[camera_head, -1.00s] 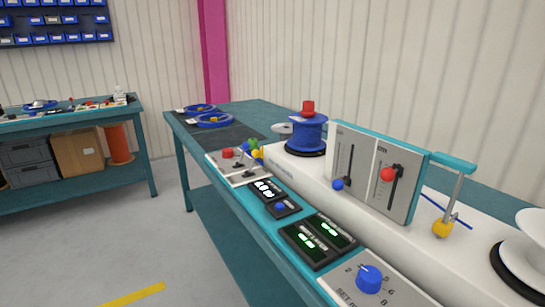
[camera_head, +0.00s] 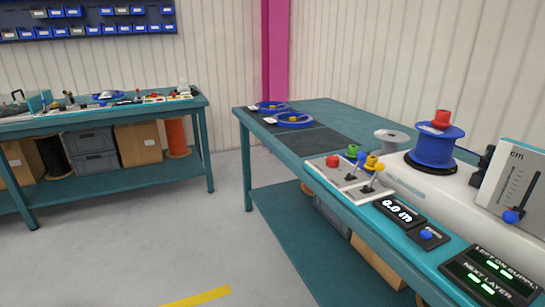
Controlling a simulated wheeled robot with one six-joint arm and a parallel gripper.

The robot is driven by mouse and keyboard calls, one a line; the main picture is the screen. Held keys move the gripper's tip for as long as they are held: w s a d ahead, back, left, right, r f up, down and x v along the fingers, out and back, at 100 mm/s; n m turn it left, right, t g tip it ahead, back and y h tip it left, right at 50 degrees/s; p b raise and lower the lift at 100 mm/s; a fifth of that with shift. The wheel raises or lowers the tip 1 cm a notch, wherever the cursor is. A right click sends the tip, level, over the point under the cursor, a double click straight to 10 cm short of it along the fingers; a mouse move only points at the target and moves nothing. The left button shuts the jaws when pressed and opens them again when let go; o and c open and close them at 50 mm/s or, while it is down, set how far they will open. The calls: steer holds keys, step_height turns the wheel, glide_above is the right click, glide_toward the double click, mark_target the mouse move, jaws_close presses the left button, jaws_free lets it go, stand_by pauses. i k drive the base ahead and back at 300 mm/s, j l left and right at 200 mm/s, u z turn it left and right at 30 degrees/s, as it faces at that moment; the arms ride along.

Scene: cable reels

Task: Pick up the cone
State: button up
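A small red tapered piece (camera_head: 440,118), perhaps the cone, sits on top of a blue reel (camera_head: 434,147) on the white machine at the right. The reel rests on a dark round base. Small green (camera_head: 352,151) and yellow (camera_head: 371,161) pieces show behind the control levers; their exact shapes are hard to tell. My gripper is not in view.
Another bench (camera_head: 110,112) with small parts stands at the left. The grey floor (camera_head: 150,245) between them is open.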

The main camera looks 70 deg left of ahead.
mark_target(369, 166)
steer(key=l+u, duration=0.1)
steer(key=u, duration=0.4)
steer(key=l+u, duration=0.1)
steer(key=u, duration=0.35)
steer(key=l+u, duration=0.15)
steer(key=u, duration=0.35)
steer(key=l+u, duration=0.1)
steer(key=u, duration=0.4)
steer(key=i+j+z, duration=0.1)
steer(key=j, duration=0.2)
steer(key=i+j+z, duration=0.25)
steer(key=j, duration=0.35)
steer(key=i, duration=0.1)
